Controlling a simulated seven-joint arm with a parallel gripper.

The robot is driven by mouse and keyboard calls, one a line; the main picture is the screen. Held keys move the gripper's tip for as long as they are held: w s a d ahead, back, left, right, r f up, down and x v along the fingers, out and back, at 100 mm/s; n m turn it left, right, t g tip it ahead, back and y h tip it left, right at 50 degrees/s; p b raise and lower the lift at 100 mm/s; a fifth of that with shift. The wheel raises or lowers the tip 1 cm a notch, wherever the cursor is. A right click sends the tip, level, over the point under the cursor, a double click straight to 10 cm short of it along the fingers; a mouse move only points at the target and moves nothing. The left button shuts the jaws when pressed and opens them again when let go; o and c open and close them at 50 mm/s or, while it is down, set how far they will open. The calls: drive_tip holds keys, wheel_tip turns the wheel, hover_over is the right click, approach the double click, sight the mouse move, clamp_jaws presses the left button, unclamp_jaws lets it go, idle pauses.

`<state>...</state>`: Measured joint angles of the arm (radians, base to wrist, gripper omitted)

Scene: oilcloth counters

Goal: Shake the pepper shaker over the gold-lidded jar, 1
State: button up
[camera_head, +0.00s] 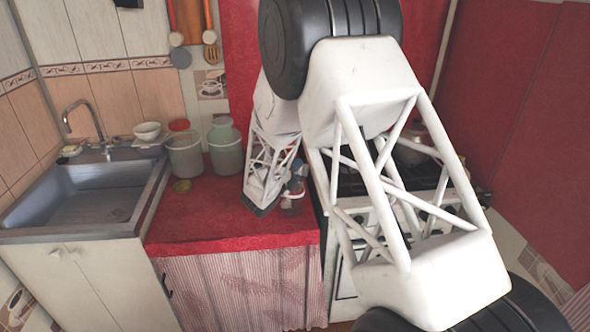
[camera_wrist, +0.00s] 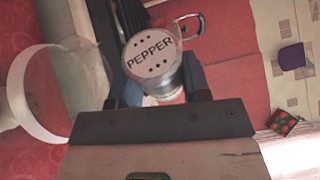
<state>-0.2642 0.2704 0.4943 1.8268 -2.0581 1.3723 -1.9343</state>
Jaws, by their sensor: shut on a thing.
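The pepper shaker (camera_wrist: 154,58) shows its round pale lid, with PEPPER and dark holes, facing the wrist camera. My gripper (camera_wrist: 158,88) is shut on it, with dark fingers on both sides of its body. In the head view my gripper (camera_head: 295,186) is low over the right part of the red counter, partly hidden by my arm. I cannot identify the jar in the wrist view.
Two pale translucent buckets (camera_head: 185,155) stand at the back of the red counter (camera_head: 215,215). A sink (camera_head: 90,195) is at left, a stove (camera_head: 362,220) at right. The wrist view shows a translucent container (camera_wrist: 70,95) at left, a purple object (camera_wrist: 291,57) and a colourful cube (camera_wrist: 284,122).

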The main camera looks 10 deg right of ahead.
drive_tip(key=shift+s+d+f, duration=0.15)
drive_tip(key=shift+s+f, duration=0.05)
drive_tip(key=shift+f, duration=0.3)
drive_tip(key=shift+s+d+f, duration=0.15)
drive_tip(key=shift+f, duration=0.35)
drive_tip(key=shift+f+m, duration=0.15)
drive_tip(key=shift+m, duration=0.15)
drive_tip(key=m, duration=0.2)
drive_tip(key=m+g+y, duration=0.1)
drive_tip(key=m, duration=0.1)
drive_tip(key=a+r+m+y, duration=0.1)
drive_tip(key=shift+w+a+m+g, duration=0.1)
drive_tip(key=shift+w+m+g, duration=0.1)
drive_tip(key=shift+m+g, duration=0.15)
drive_tip(key=shift+w+a+r+m+y, duration=0.15)
drive_tip(key=shift+r+m+y, duration=0.15)
drive_tip(key=shift+r+m, duration=0.35)
drive_tip(key=shift+w+a+r+m+y, duration=0.1)
drive_tip(key=shift+r+m+y, duration=0.2)
drive_tip(key=shift+r, duration=0.6)
drive_tip(key=shift+w+a+r+m+y, duration=0.15)
drive_tip(key=shift+r+m+y, duration=0.15)
drive_tip(key=shift+r+m, duration=0.35)
drive_tip(key=shift+r, duration=0.1)
drive_tip(key=shift+r, duration=0.1)
